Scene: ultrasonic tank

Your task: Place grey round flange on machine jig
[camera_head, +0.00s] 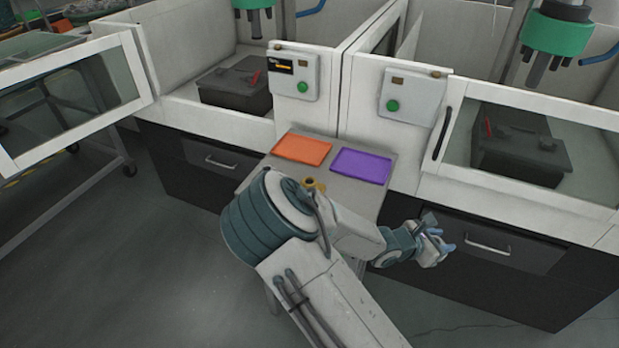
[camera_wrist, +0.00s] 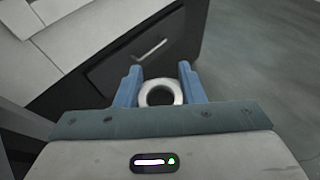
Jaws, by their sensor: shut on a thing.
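In the wrist view, a light grey ring-shaped flange (camera_wrist: 160,86) sits between the two blue fingers of my gripper (camera_wrist: 163,82), which is shut on it. In the head view, my gripper (camera_head: 440,243) is to the right of the small table, in front of the right machine's drawer; the flange cannot be made out there. Dark jig blocks stand inside the machines: the left machine jig (camera_head: 228,88) in the open left enclosure, and the right machine jig (camera_head: 515,150) behind the right machine's glass.
An orange tray (camera_head: 302,149) and a purple tray (camera_head: 361,166) lie on the small table between the machines. A yellow ring-like part (camera_head: 314,184) is near them, partly behind my arm. The left machine's door (camera_head: 62,95) stands open. The right machine's glass front (camera_head: 575,160) stands before its jig.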

